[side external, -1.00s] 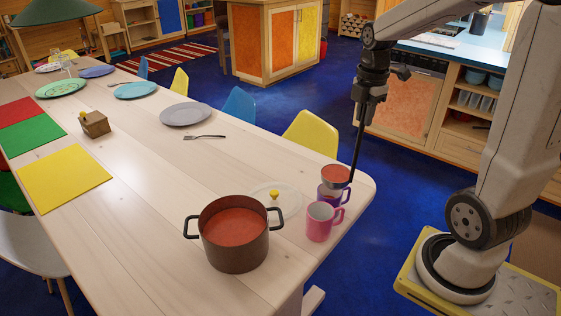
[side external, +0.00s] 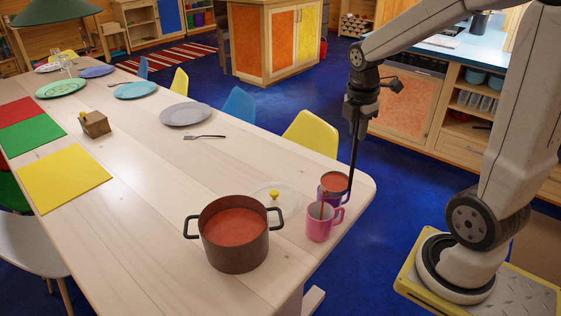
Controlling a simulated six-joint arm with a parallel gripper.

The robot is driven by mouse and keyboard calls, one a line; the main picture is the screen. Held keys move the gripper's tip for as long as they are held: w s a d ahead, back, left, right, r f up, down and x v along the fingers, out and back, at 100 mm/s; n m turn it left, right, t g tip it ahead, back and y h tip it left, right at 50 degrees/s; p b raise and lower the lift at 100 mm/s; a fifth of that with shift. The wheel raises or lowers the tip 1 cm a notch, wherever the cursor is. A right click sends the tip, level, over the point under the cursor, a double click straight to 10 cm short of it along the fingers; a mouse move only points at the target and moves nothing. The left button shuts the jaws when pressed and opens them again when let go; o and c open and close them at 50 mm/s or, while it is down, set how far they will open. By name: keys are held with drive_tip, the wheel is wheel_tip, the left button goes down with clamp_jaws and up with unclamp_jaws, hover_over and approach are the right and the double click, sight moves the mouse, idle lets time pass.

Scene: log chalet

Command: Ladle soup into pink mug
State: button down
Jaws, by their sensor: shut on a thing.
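My gripper (side external: 357,128) is shut on the black upright handle of the ladle (side external: 353,165). The ladle's bowl holds red soup (side external: 335,182) and is tilted toward the camera, just above and behind the pink mug (side external: 318,231). A thin red stream (side external: 322,208) runs from the bowl's lip down into the pink mug's mouth. The mug stands upright near the table's right end, its handle to the right. How full it is inside I cannot tell. The brown pot (side external: 235,255) of red soup stands to its left. A purple mug (side external: 329,196) stands behind the pink one, partly hidden.
A fork (side external: 205,136), a grey plate (side external: 186,115) and a yellow mat (side external: 63,180) lie farther off. A yellow chair (side external: 313,138) stands at the table's far edge.

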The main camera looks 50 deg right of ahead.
drive_tip(key=w+a+f+h, duration=0.1)
drive_tip(key=a+f+h, duration=0.4)
drive_tip(key=a, duration=0.4)
drive_tip(key=w+a+f+g+h, duration=0.1)
drive_tip(key=a+f+h, duration=0.5)
drive_tip(key=a, duration=0.3)
drive_tip(key=shift+f, duration=0.75)
idle(3.0)
drive_tip(key=shift+r, duration=0.1)
drive_tip(key=shift+r+y, duration=1.6)
drive_tip(key=shift+r, duration=0.3)
